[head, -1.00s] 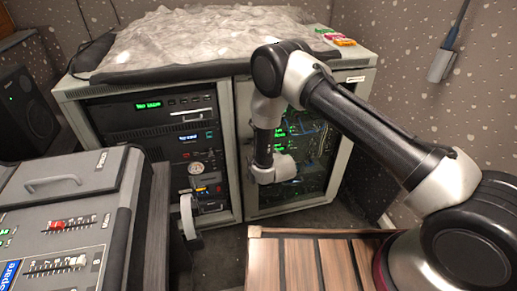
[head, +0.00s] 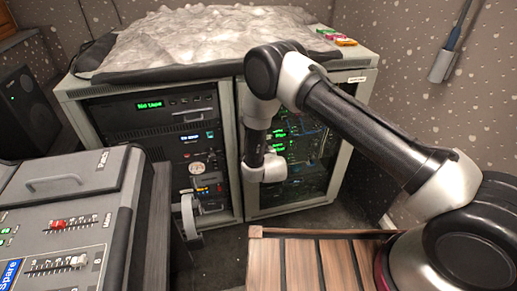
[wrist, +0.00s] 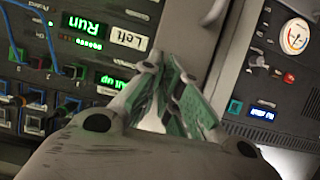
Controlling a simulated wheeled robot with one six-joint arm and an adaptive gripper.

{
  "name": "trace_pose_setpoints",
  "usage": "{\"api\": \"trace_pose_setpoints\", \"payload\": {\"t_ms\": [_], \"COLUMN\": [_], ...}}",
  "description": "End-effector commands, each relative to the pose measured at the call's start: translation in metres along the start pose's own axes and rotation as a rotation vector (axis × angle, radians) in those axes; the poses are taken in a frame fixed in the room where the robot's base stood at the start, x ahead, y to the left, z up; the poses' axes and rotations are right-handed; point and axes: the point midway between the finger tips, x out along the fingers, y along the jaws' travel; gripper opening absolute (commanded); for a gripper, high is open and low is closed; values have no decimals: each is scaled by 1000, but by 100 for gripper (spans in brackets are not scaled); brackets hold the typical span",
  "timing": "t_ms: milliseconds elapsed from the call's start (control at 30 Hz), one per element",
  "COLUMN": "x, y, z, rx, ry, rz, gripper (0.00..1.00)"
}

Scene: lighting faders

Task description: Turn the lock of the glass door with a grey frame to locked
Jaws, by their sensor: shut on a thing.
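The glass door with a grey frame (head: 315,163) is the right-hand front of the rack cabinet, with lit green displays and cables behind its glass. Its grey frame also shows in the wrist view (wrist: 184,25). My gripper (wrist: 172,66) has its fingertips close together at the frame's edge, shut on the lock. The lock itself is hidden between the fingers, so its turned position cannot be told. In the head view my wrist and arm cover the gripper and part of the door's left side.
A rack with a dial (head: 196,168) stands left of the door. A fader console (head: 60,215) is at the lower left and a slatted wooden top (head: 300,265) at the front. A speaker (head: 30,112) stands far left. A crumpled grey cover (head: 200,38) lies on the cabinet.

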Motion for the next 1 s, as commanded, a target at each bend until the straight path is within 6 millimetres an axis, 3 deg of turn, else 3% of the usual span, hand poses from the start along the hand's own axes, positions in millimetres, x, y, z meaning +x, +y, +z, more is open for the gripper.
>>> {"api": "trace_pose_setpoints", "payload": {"t_ms": [100, 233, 267, 633, 767, 1000], "x": [0, 0, 0, -6, -26, -80], "y": [0, 0, 0, 0, 0, -1], "z": [0, 0, 0, 0, 0, 0], "rx": [-1, 0, 0, 0, 0, -1], "ry": [0, 0, 0, -2, -2, -2], "rz": [0, 0, 0, -1, -2, -2], "gripper": [0, 25, 27, 27, 27, 27]}}
